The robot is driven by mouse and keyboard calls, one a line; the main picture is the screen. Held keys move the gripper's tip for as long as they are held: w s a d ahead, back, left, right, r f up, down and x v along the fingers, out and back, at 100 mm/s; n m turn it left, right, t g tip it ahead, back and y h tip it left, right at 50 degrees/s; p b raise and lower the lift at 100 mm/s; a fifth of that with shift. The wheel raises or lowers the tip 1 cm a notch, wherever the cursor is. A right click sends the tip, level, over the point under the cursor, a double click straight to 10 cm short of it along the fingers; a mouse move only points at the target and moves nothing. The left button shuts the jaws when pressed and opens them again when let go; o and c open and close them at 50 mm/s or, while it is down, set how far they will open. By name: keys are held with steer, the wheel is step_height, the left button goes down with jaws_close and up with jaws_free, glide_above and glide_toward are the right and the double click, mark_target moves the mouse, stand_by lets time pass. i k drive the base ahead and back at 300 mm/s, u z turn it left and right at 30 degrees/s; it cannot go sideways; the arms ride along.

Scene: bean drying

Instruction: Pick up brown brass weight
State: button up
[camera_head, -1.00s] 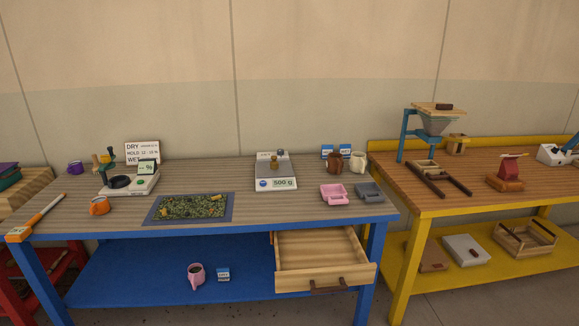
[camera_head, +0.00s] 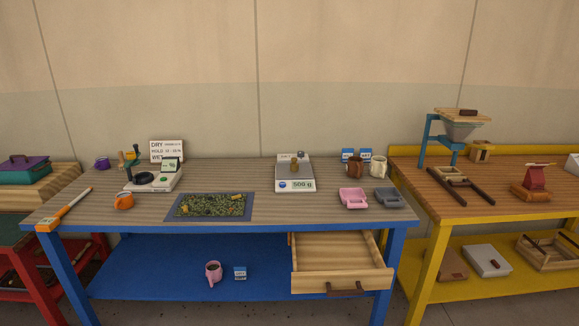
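A small brown brass weight (camera_head: 294,168) stands on the pan of the digital scale (camera_head: 296,187) on the blue-legged workbench. The scale's display reads 500 g. A second, greyer small piece (camera_head: 301,155) is at the back edge of the scale, close behind the brass weight. My gripper is not in view, so its state does not show.
On the bench (camera_head: 280,215), a bean mat (camera_head: 210,206) lies left of the scale. A pink tray (camera_head: 353,198), a grey tray (camera_head: 390,197) and mugs (camera_head: 354,167) stand right. An open drawer (camera_head: 341,281) juts from the front. A yellow bench (camera_head: 480,208) stands right.

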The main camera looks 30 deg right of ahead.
mark_target(294, 165)
steer(key=i, duration=0.9)
steer(key=z, duration=0.05)
